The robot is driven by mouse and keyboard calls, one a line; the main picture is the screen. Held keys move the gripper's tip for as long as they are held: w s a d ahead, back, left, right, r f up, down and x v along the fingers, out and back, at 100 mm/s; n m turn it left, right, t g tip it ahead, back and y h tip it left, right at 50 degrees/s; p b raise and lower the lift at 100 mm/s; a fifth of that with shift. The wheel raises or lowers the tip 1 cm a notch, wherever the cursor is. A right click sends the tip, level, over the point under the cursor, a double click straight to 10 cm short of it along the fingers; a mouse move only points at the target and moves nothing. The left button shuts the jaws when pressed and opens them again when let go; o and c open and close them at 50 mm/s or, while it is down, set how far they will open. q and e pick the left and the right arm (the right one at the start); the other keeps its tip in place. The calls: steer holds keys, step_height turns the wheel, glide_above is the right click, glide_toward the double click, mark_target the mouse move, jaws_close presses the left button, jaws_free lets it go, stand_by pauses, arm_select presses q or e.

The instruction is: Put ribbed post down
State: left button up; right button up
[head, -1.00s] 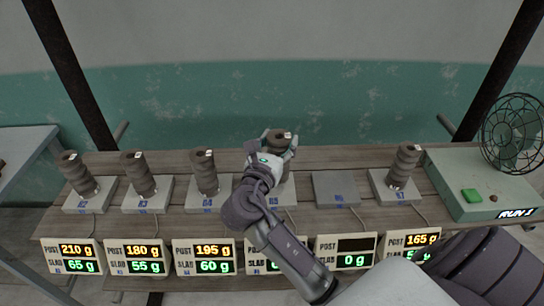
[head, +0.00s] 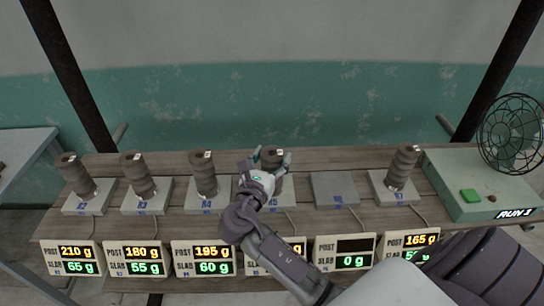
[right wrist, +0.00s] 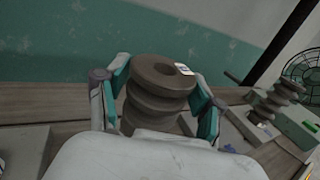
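The ribbed post (head: 272,158), a dark brown ribbed cylinder with a white tag on top, stands upright at the R5 plate (head: 287,197). Its top is level with the neighbouring posts. My right gripper (head: 271,160) is around it, one finger on each side. In the right wrist view the post (right wrist: 160,88) sits between the teal pads, which look spread with narrow gaps; its foot is hidden by my gripper. My left gripper is not in view.
Similar posts stand on R4 (head: 204,175), two plates further left and R7 (head: 402,168). The R6 plate (head: 335,189) is empty; its display reads 0 g. The R5 display (head: 296,250) is mostly hidden by my arm. A fan (head: 512,133) stands on a green box at right.

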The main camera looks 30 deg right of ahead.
steer(key=shift+o, duration=1)
steer(key=shift+r, duration=0.1)
steer(key=b+v, duration=0.1)
steer(key=v, duration=1.1)
steer(key=shift+b, duration=0.4)
